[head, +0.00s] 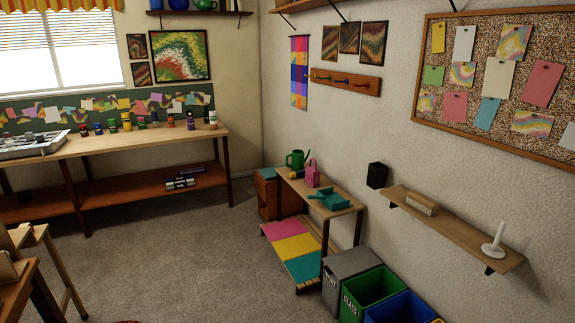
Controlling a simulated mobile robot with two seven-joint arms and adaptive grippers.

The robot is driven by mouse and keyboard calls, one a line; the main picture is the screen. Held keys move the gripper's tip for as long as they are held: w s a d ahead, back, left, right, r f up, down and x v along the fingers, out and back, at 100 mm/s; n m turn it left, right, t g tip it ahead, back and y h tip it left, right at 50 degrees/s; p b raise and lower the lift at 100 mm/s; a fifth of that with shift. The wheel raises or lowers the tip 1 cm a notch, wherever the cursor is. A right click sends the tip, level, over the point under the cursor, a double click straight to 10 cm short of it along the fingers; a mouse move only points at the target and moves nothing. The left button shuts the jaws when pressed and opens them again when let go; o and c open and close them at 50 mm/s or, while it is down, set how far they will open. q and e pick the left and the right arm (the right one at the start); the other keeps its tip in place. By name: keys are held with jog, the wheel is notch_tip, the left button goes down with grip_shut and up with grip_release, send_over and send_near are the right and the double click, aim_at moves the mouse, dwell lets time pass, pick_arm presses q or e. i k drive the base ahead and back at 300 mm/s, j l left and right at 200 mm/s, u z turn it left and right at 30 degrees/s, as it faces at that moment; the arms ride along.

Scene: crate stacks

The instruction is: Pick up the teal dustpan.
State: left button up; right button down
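The teal dustpan (333,201) lies on a small wooden table (345,211) against the right-hand wall, in the middle distance of the head view. It looks flat and angular, with a part reaching toward the left. It is small in the picture, so its handle is hard to make out. A pink item (312,174) and a green watering can (297,159) stand behind it on or near the same table. Neither of my grippers shows in the head view.
Grey (346,264), green (362,289) and blue (399,309) bins stand at the table's near side. A wall shelf (457,232) projects on the right. A long workbench (130,143) lines the back left. Wooden furniture (40,240) is at near left. Carpet (180,260) between is mostly clear.

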aim_at(334, 201)
jog(key=i+u, duration=0.1)
jog(key=i, duration=0.7)
jog(key=i+l+u, duration=0.15)
jog(key=i, duration=0.65)
jog(key=i+z, duration=0.3)
jog(key=i+j+z, duration=0.3)
jog(key=i, duration=0.2)
jog(key=i+j+z, duration=0.3)
jog(key=i+z, duration=0.45)
jog(key=i+j+z, duration=0.2)
jog(key=z, duration=0.25)
jog(key=i+j+z, duration=0.3)
jog(key=z, duration=0.15)
jog(key=i, duration=0.05)
